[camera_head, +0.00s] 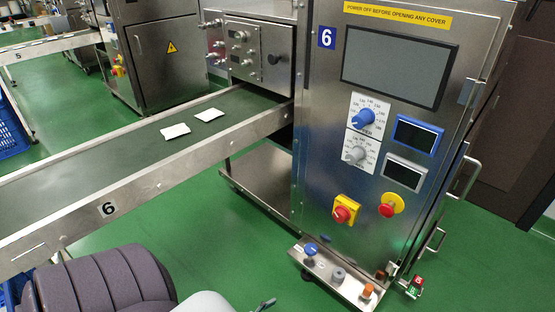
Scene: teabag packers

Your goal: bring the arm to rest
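Neither of my grippers can be made out in the head view, so I cannot see whether they are open or shut. A pale grey rounded shape (204,302) shows at the bottom edge, cut off by the frame. A small dark tip (266,304) sticks up to the right of it. I cannot tell whether either is part of me. The steel packing machine number 6 (322,170) stands in front, with a conveyor (85,180) running from it to the lower left.
Two white teabag packets (175,131) (209,115) lie apart on the belt. A ribbed purple-grey object (95,282) fills the bottom left. The panel has a blue knob (364,118) and red buttons. A low button ledge (335,277) juts out. Green floor (215,240) is clear between.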

